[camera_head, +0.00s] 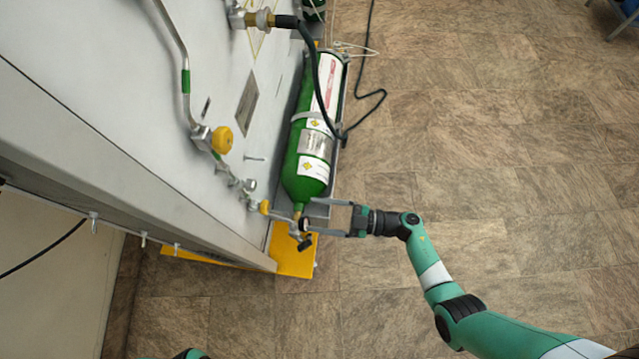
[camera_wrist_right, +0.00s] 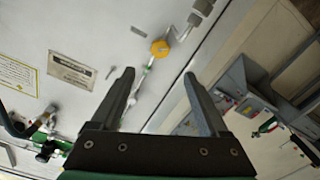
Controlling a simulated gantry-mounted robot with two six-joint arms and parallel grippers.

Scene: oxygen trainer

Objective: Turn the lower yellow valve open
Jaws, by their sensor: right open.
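Two yellow valve parts show on the pipework along the pale panel in the head view. The larger yellow knob (camera_head: 222,139) is higher on the pipe; a smaller yellow part (camera_head: 264,207) sits near the panel's bottom edge. My right gripper (camera_head: 309,216) is open, its fingers pointing left at the green cylinder's neck end, to the right of the smaller yellow part. In the right wrist view a yellow knob (camera_wrist_right: 160,48) appears beyond the open fingertips (camera_wrist_right: 159,75), apart from them with nothing held. I cannot tell which yellow part this is. My left gripper is out of view.
A green cylinder (camera_head: 307,155) with white labels stands beside the panel (camera_head: 140,110), strapped to a rack. A black hose (camera_head: 318,75) loops over it. A yellow base plate (camera_head: 293,257) lies below. Open tiled floor (camera_head: 480,130) spreads to the right.

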